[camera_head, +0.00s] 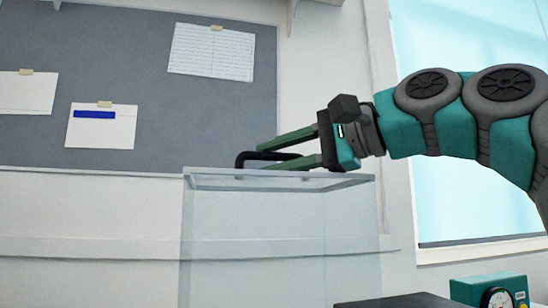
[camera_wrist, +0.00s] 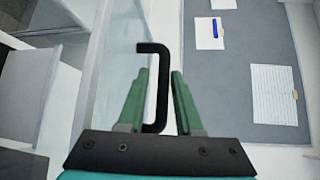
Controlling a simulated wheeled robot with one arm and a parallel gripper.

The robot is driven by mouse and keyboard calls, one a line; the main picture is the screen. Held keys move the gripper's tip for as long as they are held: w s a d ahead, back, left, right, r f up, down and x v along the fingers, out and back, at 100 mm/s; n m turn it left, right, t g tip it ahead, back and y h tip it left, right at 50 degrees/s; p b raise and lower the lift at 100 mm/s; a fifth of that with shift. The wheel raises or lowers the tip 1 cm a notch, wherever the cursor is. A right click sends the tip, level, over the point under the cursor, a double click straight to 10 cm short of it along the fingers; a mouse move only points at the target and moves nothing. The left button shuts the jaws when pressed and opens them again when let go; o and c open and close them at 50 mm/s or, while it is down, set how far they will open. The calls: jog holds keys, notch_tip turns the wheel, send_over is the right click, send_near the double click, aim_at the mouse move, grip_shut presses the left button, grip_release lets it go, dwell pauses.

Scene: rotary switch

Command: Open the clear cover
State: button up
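The clear cover (camera_head: 250,230) is a see-through, box-like panel in the lower middle of the head view, with a pale rim along its top. Its black bent handle (camera_head: 243,160) shows at the top edge. In the wrist view the clear cover (camera_wrist: 118,55) stands left of the fingers, and the black handle (camera_wrist: 162,85) juts out from it. My gripper (camera_head: 263,158) is at the handle, with its two green fingers apart. In the wrist view one finger lies on each side of the handle's bar, with a visible gap at the right finger. Contact on the left cannot be told.
A grey pinboard (camera_head: 150,50) with several papers hangs on the wall behind. A window (camera_head: 470,90) is at the right.

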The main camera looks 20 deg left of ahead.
jog(key=shift+o, duration=0.8)
jog(key=shift+v, duration=3.95)
